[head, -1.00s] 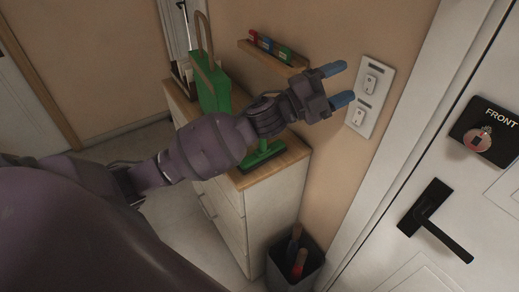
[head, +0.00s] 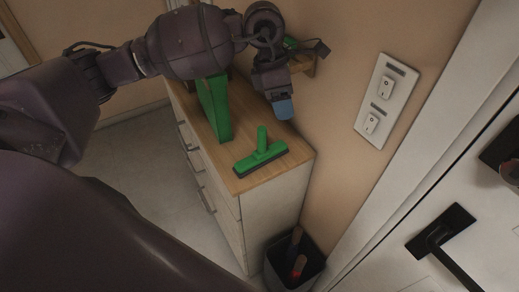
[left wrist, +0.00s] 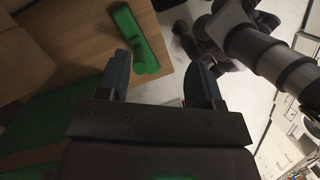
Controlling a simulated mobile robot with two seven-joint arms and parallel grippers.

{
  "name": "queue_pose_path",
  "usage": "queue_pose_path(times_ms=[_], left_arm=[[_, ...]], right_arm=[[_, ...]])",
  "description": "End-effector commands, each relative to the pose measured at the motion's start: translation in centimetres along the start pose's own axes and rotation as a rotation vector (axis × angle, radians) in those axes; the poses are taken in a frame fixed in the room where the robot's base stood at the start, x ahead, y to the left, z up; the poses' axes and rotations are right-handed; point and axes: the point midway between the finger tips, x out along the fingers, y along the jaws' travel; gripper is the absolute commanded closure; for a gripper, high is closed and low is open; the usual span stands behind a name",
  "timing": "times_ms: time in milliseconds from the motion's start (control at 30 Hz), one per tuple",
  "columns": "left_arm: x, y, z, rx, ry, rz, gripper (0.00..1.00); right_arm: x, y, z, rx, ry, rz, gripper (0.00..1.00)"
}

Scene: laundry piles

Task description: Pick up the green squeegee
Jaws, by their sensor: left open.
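My right gripper is not in view.
A green bag (head: 214,108) stands on the dresser (head: 235,175) left of the squeegee. Light switches (head: 388,100) are on the wall at right. A bin (head: 308,270) stands on the floor by the dresser.

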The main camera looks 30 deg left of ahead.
Motion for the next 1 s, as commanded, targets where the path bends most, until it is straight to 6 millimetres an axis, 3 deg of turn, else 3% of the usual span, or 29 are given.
queue_pose_path(times_ms=[200,367,700,1000], left_arm=[[-0.4,1.5,-3.4,0.001,0.213,0.097,0.4],[-0.3,1.5,-4.3,0.0,0.264,0.095,0.4],[3.9,1.9,-5.5,0.001,0.266,0.092,0.4],[5.8,1.9,-6.0,0.0,0.265,0.091,0.4]], right_arm=[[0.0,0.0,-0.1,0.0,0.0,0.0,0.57],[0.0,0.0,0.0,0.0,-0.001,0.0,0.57],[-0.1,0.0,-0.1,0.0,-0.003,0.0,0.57],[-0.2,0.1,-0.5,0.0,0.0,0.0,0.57]])
